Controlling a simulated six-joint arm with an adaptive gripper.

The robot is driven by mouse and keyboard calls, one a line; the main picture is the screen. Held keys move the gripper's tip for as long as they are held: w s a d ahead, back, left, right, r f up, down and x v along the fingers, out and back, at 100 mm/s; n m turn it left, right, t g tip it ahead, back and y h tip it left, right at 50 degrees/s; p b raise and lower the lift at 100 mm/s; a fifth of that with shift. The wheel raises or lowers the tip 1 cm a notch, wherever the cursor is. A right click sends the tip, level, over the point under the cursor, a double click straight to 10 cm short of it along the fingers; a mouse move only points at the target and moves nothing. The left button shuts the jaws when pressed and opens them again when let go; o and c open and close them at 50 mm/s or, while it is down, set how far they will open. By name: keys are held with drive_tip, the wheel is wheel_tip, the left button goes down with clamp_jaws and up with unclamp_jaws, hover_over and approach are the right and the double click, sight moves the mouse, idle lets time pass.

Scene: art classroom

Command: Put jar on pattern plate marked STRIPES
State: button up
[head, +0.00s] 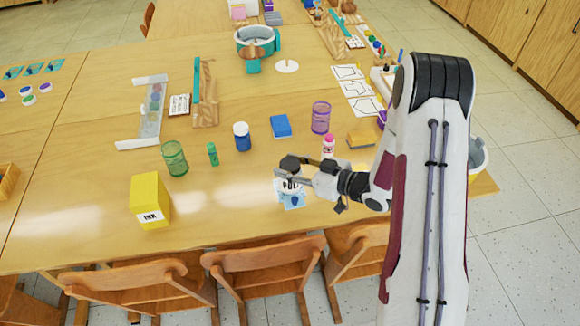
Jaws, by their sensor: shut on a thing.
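My gripper (292,170) is over the front part of the table, shut on a pale jar (288,187) with dark lettering, only partly readable. The fingers hide much of its top. A small light blue patterned piece (291,203) shows directly below the lettering. I cannot tell whether it is a plate under the jar or part of the jar, nor whether the jar touches the table. No marking that reads STRIPES is legible in this view.
Near my gripper stand a pink-capped bottle (328,145), a blue jar with a white lid (241,137), a blue block (281,126), a purple mesh cup (320,117) and a tan sponge (361,139). A yellow INK box (150,200) and green mesh cup (174,158) stand left. Chairs line the front edge.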

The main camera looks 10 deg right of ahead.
drive_tip(key=shift+f, duration=0.2)
drive_tip(key=shift+f, duration=0.6)
idle(0.4)
drive_tip(key=o, duration=1.4)
drive_tip(key=shift+r, duration=0.1)
drive_tip(key=shift+r, duration=0.35)
drive_tip(key=shift+s+d+r, duration=0.1)
drive_tip(key=shift+d+r, duration=0.05)
drive_tip(key=shift+r, duration=0.05)
drive_tip(key=shift+v, duration=5.85)
